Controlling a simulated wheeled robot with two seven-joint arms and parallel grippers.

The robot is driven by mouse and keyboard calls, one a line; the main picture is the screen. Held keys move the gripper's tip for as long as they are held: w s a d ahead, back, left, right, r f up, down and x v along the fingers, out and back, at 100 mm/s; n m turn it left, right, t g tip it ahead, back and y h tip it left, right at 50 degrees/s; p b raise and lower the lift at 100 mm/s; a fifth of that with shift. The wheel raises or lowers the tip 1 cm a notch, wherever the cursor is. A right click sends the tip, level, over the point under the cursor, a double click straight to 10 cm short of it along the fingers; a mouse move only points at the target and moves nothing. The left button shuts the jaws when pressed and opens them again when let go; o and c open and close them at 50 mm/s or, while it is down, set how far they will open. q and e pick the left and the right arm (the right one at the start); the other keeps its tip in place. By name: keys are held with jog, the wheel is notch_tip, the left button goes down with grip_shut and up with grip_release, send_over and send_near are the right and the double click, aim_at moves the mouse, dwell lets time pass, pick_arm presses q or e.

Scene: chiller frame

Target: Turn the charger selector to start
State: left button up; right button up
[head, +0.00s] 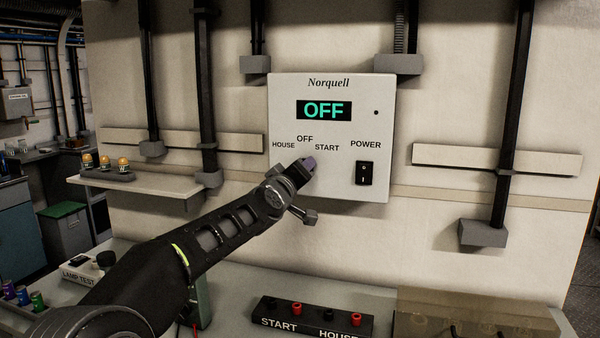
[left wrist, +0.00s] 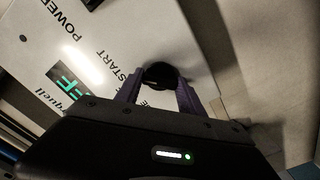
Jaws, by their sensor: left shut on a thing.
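The white charger panel (head: 335,180), marked Norquell, is on the wall in the head view. Its display (head: 324,110) reads OFF in green. The words HOUSE, OFF and START are printed around the selector, which my gripper hides in the head view. In the left wrist view the black round selector knob (left wrist: 160,74) sits between the fingers. My left gripper (head: 306,164) is shut on the knob; it also shows in the left wrist view (left wrist: 160,88). Which way the knob points cannot be told. My right gripper is not in view.
A black POWER rocker switch (head: 364,173) is right of the gripper on the panel. Below, a black block (head: 312,318) with red and black sockets, marked START and HOUSE, is on the bench. A translucent cover (head: 475,312) is at right. A shelf (head: 135,184) holds orange lamps.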

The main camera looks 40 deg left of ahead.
pick_arm(q)
jog(key=shift+f, duration=0.1)
jog(key=o, duration=1.4)
jog(key=shift+v, duration=3.9)
